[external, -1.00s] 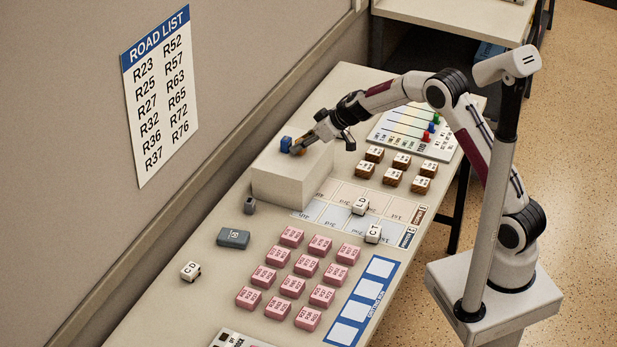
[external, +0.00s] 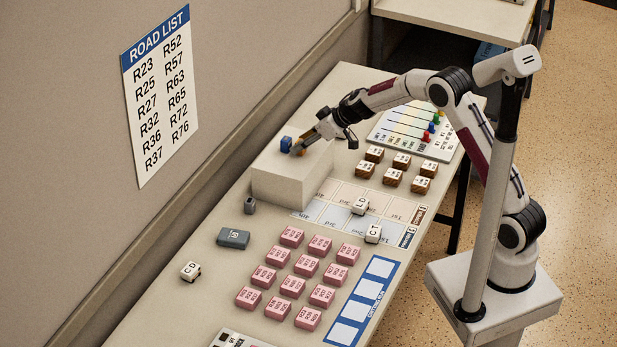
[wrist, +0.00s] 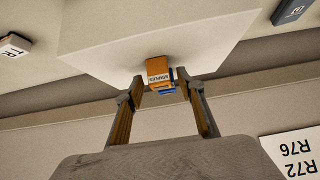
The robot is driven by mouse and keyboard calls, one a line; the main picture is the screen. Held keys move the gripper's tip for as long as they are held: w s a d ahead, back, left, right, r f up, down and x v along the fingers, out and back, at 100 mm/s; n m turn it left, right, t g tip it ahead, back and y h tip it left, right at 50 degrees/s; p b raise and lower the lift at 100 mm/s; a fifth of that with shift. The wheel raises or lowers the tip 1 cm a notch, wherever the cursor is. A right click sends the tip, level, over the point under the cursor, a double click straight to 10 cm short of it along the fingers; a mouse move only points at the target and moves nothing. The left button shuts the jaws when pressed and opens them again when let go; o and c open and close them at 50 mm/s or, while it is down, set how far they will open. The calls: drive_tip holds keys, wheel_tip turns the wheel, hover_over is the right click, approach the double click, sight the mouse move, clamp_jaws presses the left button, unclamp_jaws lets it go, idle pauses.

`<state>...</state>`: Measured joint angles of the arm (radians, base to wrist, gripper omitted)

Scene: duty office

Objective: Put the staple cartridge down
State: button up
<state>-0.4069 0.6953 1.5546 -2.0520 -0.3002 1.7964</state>
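The staple cartridge (wrist: 160,72) is a small orange box with a "STAPLES" label. It is on the pale block (external: 290,185), near its top back edge, and shows as a small orange patch (external: 301,152) in the external view. A small blue thing (external: 286,144) is right beside it, partly hidden behind it in the wrist view (wrist: 168,91). My gripper (wrist: 164,86) is open, its fingers spread to either side of the cartridge with a gap visible on both sides. In the external view my gripper (external: 306,145) reaches in low over the block from the right.
Several brown blocks (external: 397,168) and a board with coloured pegs (external: 415,130) lie right of the pale block. LD (external: 360,206) and CT (external: 373,233) tiles, pink blocks (external: 292,287) and a dark grey box (external: 233,238) are in front. The wall stands close behind.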

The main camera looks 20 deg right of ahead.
drive_tip(key=v, duration=1.1)
idle(0.7)
